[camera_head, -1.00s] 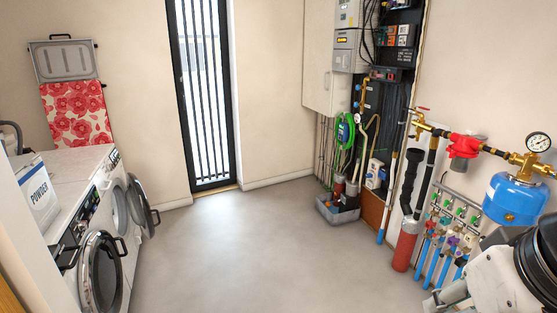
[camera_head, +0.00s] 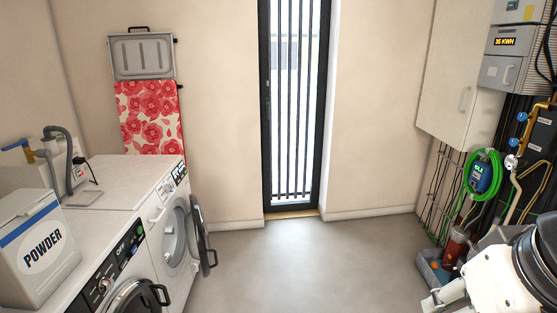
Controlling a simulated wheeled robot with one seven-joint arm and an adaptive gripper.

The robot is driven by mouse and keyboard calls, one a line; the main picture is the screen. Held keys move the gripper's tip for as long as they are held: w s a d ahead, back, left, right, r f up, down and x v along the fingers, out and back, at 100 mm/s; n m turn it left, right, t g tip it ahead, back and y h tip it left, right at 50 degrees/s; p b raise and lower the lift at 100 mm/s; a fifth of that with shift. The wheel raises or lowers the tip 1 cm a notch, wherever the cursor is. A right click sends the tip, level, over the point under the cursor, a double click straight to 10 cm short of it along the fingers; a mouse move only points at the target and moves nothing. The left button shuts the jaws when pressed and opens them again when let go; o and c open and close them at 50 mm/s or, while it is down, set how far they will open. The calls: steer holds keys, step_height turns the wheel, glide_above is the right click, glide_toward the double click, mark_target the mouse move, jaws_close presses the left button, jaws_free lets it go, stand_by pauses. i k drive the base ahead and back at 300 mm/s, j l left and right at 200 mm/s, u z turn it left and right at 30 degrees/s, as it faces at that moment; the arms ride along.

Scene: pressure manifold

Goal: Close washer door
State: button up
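Two white front-loading machines stand side by side at the left in the head view. The far machine (camera_head: 160,240) has its round door (camera_head: 203,237) swung open, with the drum opening (camera_head: 177,235) showing. The near machine (camera_head: 118,262) has a dark-framed round door (camera_head: 138,299) with a black handle; the bottom edge of the picture cuts it off, and I cannot tell whether it is fully shut. My white and black arm shows at the lower right, away from both machines. My gripper's fingers are not in view.
A powder box (camera_head: 40,250) sits on the near machine's top. A grey bin (camera_head: 437,270) stands on the floor by the pipes and wall cabinet (camera_head: 455,75) at the right. An ironing board (camera_head: 150,115) leans at the back. The middle floor (camera_head: 300,265) is clear.

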mark_target(204, 249)
steer(key=i+j+u, duration=0.1)
steer(key=i+u, duration=0.25)
steer(key=i, duration=0.2)
steer(key=i+u, duration=0.35)
steer(key=i, duration=0.2)
steer(key=i+l+u, duration=0.2)
steer(key=i+u, duration=0.15)
steer(key=i, duration=0.15)
steer(key=l+u, duration=0.3)
steer(key=l, duration=0.5)
steer(key=l+u, duration=0.25)
steer(key=l, duration=0.55)
